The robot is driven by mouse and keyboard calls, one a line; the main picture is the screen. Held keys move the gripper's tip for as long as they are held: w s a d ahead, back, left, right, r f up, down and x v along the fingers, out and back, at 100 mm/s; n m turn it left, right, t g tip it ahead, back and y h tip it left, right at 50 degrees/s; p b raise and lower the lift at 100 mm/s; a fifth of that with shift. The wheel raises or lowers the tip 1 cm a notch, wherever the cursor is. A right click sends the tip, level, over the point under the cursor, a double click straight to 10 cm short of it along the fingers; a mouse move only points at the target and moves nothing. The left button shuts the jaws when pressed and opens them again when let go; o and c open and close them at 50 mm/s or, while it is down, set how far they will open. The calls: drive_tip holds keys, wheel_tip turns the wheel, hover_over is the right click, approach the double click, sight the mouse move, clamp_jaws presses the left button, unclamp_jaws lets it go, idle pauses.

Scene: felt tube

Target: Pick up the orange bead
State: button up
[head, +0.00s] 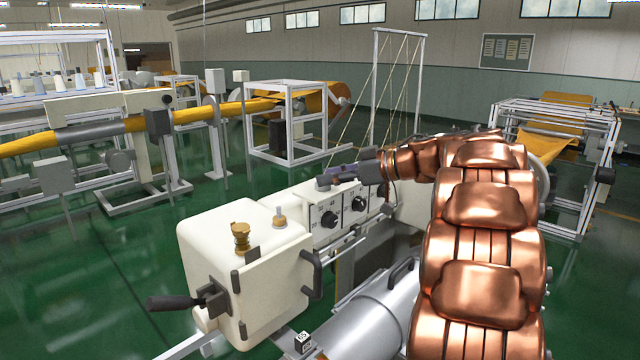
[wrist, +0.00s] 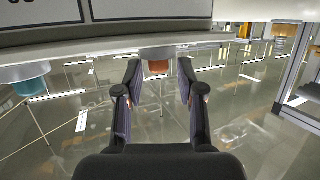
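In the wrist view, a small orange-brown piece (wrist: 158,67), which looks like the orange bead, shows just under the edge of a pale ledge (wrist: 110,49). My gripper (wrist: 159,68) is open, with one dark finger on each side of the piece. Gaps show between it and both fingertips, so the fingers do not seem to touch it. Its depth relative to the tips is hard to tell. In the head view, my gripper (head: 330,179) is over the back of the cream machine with black knobs; I cannot make out the bead there.
A teal piece (wrist: 32,84) is at the left of the wrist view under the ledge. In the head view, a cream housing (head: 245,262) with a brass fitting (head: 240,238) stands in front of my gripper.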

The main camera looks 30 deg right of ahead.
drive_tip(key=c, duration=0.5)
drive_tip(key=shift+r, duration=0.1)
